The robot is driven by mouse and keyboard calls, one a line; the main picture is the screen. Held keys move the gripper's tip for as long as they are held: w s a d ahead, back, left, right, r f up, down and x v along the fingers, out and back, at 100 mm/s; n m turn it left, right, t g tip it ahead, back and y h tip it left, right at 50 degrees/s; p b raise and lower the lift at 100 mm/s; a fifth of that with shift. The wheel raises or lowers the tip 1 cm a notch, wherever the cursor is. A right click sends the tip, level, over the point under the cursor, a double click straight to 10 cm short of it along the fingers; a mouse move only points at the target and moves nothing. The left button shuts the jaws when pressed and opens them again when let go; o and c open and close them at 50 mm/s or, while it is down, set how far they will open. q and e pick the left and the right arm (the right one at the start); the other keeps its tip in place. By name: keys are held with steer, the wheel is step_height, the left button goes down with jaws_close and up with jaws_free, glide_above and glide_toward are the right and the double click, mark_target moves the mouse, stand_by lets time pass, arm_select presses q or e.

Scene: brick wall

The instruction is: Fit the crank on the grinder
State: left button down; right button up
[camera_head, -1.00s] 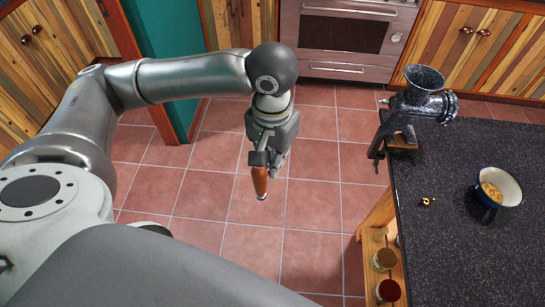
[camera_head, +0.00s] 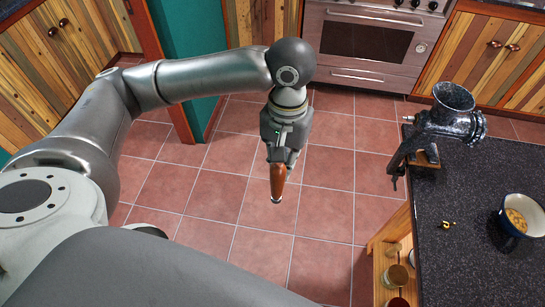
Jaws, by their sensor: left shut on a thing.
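My left gripper (camera_head: 281,158) points down over the tiled floor, to the left of the grinder and clear of the counter. It is shut on the crank, whose brown wooden handle (camera_head: 277,182) hangs below the fingers. The rest of the crank is mostly hidden by the gripper. A small brass piece (camera_head: 447,225) lies on the counter. My right gripper is out of view.
A blue-rimmed bowl (camera_head: 517,215) with brown contents sits on the counter (camera_head: 470,265) at the right. Jars (camera_head: 396,277) stand on a wooden shelf below the counter's left side. An oven (camera_head: 365,45) is behind. Open floor lies between gripper and counter.

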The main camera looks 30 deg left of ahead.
arm_select(q)
steer(key=w+d+r+n+g+h, duration=0.45)
steer(key=w+d+n+h, duration=0.4)
steer(key=d, duration=0.35)
steer(key=w+d+r+n+t+h, duration=0.1)
steer(key=w+d+n+t+h, duration=0.1)
steer(key=w+n+t+h, duration=0.2)
steer(key=w+d+r+n+t+h, duration=0.1)
steer(key=w+r+n+t+h, duration=0.1)
steer(key=w+n+t+h, duration=0.2)
steer(key=shift+w+d+r+n+t, duration=0.35)
steer(key=shift+w+n+t, duration=0.5)
steer(key=shift+w+t, duration=1.75)
steer(key=shift+w+d+g+p, duration=0.15)
steer(key=shift+w+g+p, duration=0.15)
steer(key=shift+w+g, duration=0.6)
steer(key=shift+d, duration=0.3)
steer(key=shift+p, duration=0.3)
